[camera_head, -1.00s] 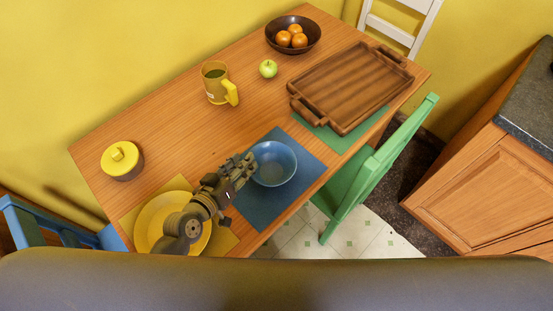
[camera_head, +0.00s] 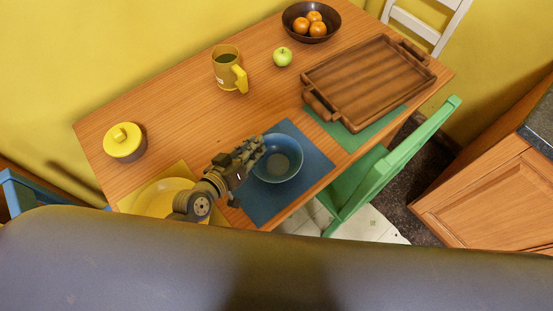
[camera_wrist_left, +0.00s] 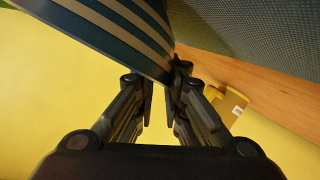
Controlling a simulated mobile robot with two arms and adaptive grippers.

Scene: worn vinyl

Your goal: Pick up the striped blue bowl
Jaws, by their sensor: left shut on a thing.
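The striped blue bowl (camera_head: 278,160) is over the blue placemat (camera_head: 250,205) near the table's front edge. Its plain blue inside shows in the head view. In the left wrist view its striped outer wall (camera_wrist_left: 125,25) fills the upper left. My left gripper (camera_head: 252,155) is at the bowl's left rim, shut on it. In the left wrist view the fingers (camera_wrist_left: 165,90) pinch the edge of the bowl. I cannot tell clearly whether its base touches the placemat. My right gripper is not in view.
A yellow plate (camera_head: 155,200) lies left of the bowl, partly behind my arm. A brown tray (camera_head: 365,75), a yellow mug (camera_head: 228,68), a lidded jar (camera_head: 125,145), a green apple (camera_head: 282,57) and a fruit bowl (camera_head: 298,27) stand farther back. A green chair (camera_head: 385,170) is at right.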

